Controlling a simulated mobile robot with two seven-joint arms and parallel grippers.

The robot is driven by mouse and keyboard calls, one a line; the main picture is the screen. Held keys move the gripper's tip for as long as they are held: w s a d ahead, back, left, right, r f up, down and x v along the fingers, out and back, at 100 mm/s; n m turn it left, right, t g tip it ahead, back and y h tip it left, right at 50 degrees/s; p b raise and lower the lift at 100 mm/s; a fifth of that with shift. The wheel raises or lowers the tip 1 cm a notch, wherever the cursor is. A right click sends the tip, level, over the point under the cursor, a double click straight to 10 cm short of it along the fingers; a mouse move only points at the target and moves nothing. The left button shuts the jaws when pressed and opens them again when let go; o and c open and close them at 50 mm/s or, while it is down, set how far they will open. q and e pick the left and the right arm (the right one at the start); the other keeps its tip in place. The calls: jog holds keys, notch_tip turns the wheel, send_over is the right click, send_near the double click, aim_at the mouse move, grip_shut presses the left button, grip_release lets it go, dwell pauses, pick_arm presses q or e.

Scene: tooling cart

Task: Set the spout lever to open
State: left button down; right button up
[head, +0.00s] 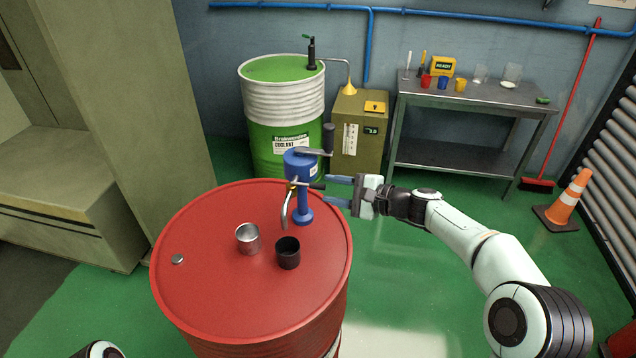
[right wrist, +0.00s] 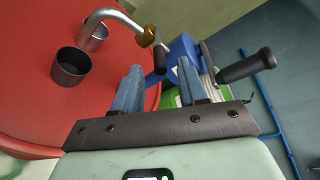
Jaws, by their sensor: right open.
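The blue hand pump (head: 303,204) stands on the red drum (head: 200,290). Its curved metal spout (head: 285,214) comes out through a brass valve (head: 293,184) and bends down. The spout lever (head: 316,186) is a short black grip that sticks out from the valve to the right in the head view. My right gripper (head: 328,189) is open beside the pump, fingers pointing left at the lever's end. In the right wrist view the lever (right wrist: 159,57) shows in front of the gap between the open fingers (right wrist: 160,75); contact cannot be told. My left gripper is out of view.
A metal cup (head: 247,239) and a black cup (head: 288,254) stand on the drum near the spout. The pump's crank with a black handle (head: 329,138) rises above the gripper. A green coolant drum (head: 270,140) and a workbench (head: 470,94) stand behind.

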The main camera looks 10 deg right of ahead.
aim_at(326, 188)
jog(key=x, duration=0.4)
jog(key=shift+w+a+f+p, duration=0.1)
jog(key=shift+w+a+p, duration=0.2)
jog(key=shift+p, duration=0.1)
grip_shut()
